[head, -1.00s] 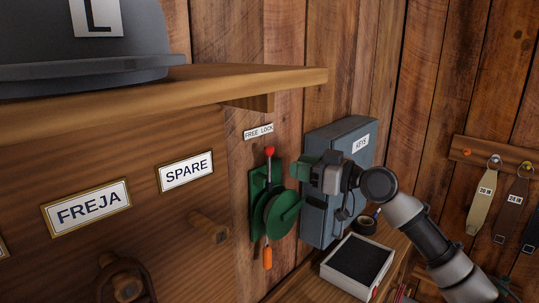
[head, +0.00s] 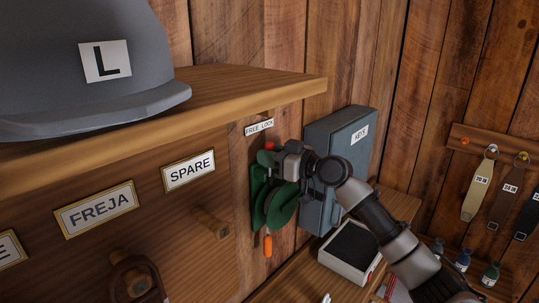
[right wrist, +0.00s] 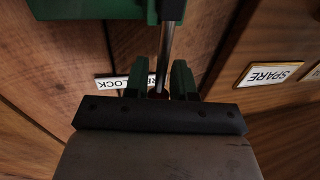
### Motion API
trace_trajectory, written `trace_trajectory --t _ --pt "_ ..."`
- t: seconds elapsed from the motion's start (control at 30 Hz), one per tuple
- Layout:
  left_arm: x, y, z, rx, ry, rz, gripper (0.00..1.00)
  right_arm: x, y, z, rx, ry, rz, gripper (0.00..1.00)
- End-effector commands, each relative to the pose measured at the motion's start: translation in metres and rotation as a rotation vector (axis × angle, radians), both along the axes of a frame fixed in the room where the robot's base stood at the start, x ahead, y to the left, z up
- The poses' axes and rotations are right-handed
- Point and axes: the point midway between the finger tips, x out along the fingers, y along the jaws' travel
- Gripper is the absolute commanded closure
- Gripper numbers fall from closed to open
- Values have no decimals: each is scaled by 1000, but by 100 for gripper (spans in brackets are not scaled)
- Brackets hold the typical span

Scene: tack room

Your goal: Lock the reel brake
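The green reel (head: 278,208) is mounted on the wooden wall, with an orange handle (head: 268,245) at its bottom. Its brake lever has a red knob (head: 270,146) and points up towards the FREE LOCK label (head: 259,127). My right gripper (head: 270,158) is at the knob and hides much of the lever. In the right wrist view, its two green fingers (right wrist: 160,82) lie on either side of the metal lever rod (right wrist: 166,50). A bit of red knob shows between them, near the palm. I cannot tell whether they press on it. My left gripper is out of view.
A wooden shelf (head: 240,90) with a grey helmet (head: 85,60) juts out above, left of the reel. A grey KEYS box (head: 345,135) hangs close on the right. A black-topped tray (head: 350,250) lies below. Straps (head: 480,190) and small bottles (head: 463,260) are farther right.

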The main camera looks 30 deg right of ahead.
Motion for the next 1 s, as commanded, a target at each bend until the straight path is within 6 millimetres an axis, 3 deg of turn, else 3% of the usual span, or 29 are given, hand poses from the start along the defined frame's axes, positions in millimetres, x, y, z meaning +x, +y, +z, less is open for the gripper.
trace_trajectory --t 0.1,0.47,1.0 --pt "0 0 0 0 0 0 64 0 0 0 0 0 0 100" --pt "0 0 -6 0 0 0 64 1 -2 -1 28 10 -1 100" --pt "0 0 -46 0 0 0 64 9 -23 -8 372 151 0 100"
